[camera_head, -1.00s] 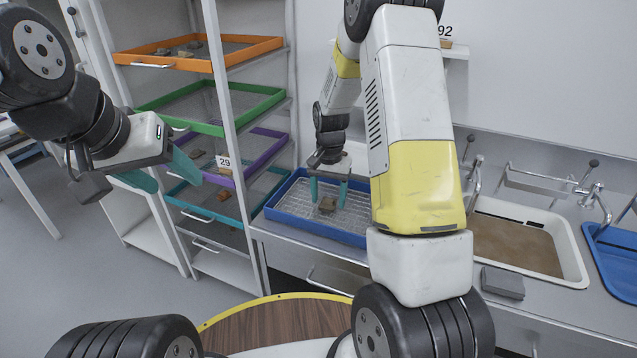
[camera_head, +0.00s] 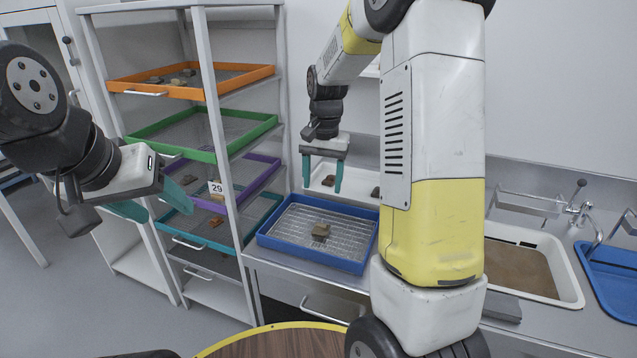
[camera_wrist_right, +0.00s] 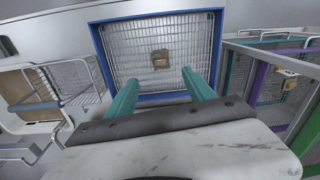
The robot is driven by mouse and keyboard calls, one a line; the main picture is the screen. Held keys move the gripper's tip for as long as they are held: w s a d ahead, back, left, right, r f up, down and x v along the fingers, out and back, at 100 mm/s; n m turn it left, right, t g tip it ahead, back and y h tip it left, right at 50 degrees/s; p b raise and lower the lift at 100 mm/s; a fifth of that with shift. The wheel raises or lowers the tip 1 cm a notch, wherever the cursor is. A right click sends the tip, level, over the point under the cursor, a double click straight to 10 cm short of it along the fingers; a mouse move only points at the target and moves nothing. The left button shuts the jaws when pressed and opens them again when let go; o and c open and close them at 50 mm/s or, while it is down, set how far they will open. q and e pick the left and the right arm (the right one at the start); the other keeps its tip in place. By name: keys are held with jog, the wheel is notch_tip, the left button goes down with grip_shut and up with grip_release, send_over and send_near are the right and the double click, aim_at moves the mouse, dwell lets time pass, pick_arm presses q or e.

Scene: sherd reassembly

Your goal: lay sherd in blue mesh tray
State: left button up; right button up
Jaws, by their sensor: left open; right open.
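The brown sherd (camera_head: 321,230) lies on the mesh floor of the blue mesh tray (camera_head: 312,264), near its middle. It also shows in the right wrist view (camera_wrist_right: 160,60), lying within the tray's blue rim (camera_wrist_right: 150,99). My right gripper (camera_head: 322,190) is open and empty, above the tray and apart from the sherd; its teal fingers (camera_wrist_right: 162,85) show spread in the wrist view. My left gripper (camera_head: 165,203) is open and empty at the left, in front of the shelf rack and away from the tray.
A rack at the left holds orange (camera_head: 190,92), green (camera_head: 203,155), purple and teal trays, some with sherds. A white tray (camera_head: 345,197) stands behind the blue one. A sink (camera_head: 535,262) lies at the right. My right arm hides part of the counter.

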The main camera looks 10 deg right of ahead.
jog(key=s+r+n+t, duration=0.2)
jog(key=s+r, duration=0.2)
jog(key=s, duration=0.3)
jog(key=s+a+r+n+t+y, duration=0.1)
jog(key=s+r, duration=0.3)
jog(key=s, duration=0.4)
jog(key=s+a+r+n+t, duration=0.1)
jog(key=s+r+n+t, duration=0.2)
jog(key=s+r, duration=0.2)
jog(key=s, duration=0.3)
jog(key=shift+y, duration=0.4)
jog(key=shift+s, duration=0.1)
